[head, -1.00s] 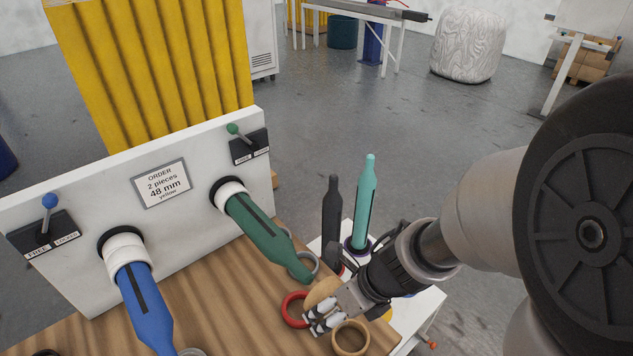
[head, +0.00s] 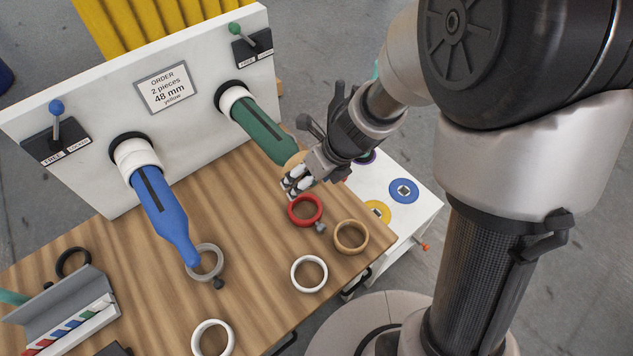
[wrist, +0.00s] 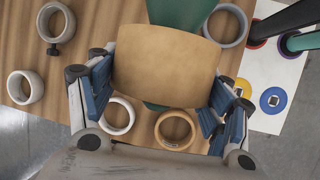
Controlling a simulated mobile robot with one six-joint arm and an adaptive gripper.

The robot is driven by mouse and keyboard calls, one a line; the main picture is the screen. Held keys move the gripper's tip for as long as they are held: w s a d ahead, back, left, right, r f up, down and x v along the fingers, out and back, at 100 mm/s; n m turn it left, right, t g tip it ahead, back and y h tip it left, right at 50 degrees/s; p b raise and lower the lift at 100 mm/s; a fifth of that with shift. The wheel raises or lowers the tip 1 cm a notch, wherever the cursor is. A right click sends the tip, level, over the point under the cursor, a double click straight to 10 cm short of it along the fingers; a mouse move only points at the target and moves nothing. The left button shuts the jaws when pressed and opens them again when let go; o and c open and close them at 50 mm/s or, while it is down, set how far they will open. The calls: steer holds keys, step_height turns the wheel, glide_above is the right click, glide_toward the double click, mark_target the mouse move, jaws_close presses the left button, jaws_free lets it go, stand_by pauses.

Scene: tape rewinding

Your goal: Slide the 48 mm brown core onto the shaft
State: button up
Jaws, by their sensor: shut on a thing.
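The brown core (head: 294,160) is held in my gripper (head: 300,177) at the outer end of the green shaft (head: 262,134). In the wrist view the core (wrist: 167,68) fills the space between the two blue-padded fingers, its curved side facing the camera. Green of the shaft (wrist: 182,13) shows above the core and a little below it, so the core appears to be around the shaft's end. The core hides the opening, and the gripper hides the shaft's tapered tip in the head view. The shaft's root sits in a white collar (head: 233,100) on the panel.
The blue shaft (head: 163,212) sticks out at the left. A red ring (head: 291,211), a tan ring (head: 337,238) and a white ring (head: 309,290) lie on the wooden table below my gripper. The white panel (head: 205,120) carries two levers. A white side table (head: 425,205) stands right.

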steer(key=w+a+p, duration=0.2)
steer(key=w, duration=0.1)
steer(key=w+a+p, duration=0.2)
steer(key=w, duration=0.1)
steer(key=w+a+p, duration=0.2)
steer(key=w+p, duration=0.1)
steer(key=shift+w+a+r, duration=0.1)
steer(key=shift+r, duration=0.05)
steer(key=w+a+p, duration=0.1)
steer(key=w+p, duration=0.1)
steer(key=p, duration=0.1)
steer(key=w+a+p, duration=0.2)
steer(key=w+p, duration=0.1)
steer(key=p, duration=0.1)
steer(key=w+a+p, duration=0.2)
steer(key=w+p, duration=0.1)
steer(key=shift+a+p, duration=0.25)
steer(key=shift+p, duration=0.1)
steer(key=shift+w+a+p, duration=0.55)
steer(key=shift+w+p, duration=0.35)
steer(key=shift+p, duration=0.1)
steer(key=shift+w+a, duration=0.1)
steer(key=shift+w, duration=0.05)
steer(key=shift+w+a+p, duration=0.25)
steer(key=shift+w+p, duration=0.1)
steer(key=shift+p, duration=0.05)
steer(key=shift+f, duration=0.2)
